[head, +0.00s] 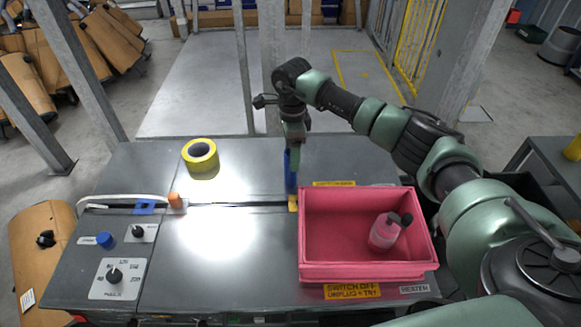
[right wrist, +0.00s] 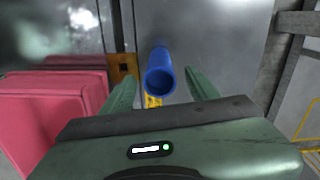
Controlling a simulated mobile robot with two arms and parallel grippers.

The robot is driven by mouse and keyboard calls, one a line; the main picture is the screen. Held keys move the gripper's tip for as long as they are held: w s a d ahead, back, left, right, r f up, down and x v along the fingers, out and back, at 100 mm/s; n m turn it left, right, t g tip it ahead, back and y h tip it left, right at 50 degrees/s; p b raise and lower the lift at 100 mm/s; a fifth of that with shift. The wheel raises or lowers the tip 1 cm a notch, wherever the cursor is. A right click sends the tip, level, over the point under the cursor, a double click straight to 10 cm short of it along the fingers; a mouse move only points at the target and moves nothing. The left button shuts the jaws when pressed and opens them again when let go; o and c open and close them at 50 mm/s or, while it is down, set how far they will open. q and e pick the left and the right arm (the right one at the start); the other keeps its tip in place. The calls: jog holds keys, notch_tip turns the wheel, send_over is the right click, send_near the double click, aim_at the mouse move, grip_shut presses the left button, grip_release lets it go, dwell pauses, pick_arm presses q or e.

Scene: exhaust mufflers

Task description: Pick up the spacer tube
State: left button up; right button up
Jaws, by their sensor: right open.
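The blue spacer tube (head: 289,178) stands upright on the metal table, next to the left side of the pink tray. In the right wrist view the blue tube (right wrist: 160,82) shows its open round end, between the two green fingers. My right gripper (head: 292,150) is above the tube and points down, with its fingers apart on either side of it. The right gripper (right wrist: 160,78) is open, and I cannot tell whether either finger touches the tube. My left gripper is not in view.
The pink tray (head: 366,277) holds a pinkish bottle (head: 384,232) with a dark top. A yellow tape roll (head: 201,157) lies at the back left. An orange block (head: 175,201), a blue cap (head: 105,240) and a knob panel (head: 117,278) are at the left. The table's middle is clear.

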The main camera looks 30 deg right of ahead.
jog(key=f, duration=0.2)
jog(key=f+p, duration=0.1)
jog(key=f, duration=0.2)
jog(key=shift+w+a+f, duration=0.1)
jog(key=shift+a+f, duration=0.1)
jog(key=shift+f, duration=0.05)
grip_shut()
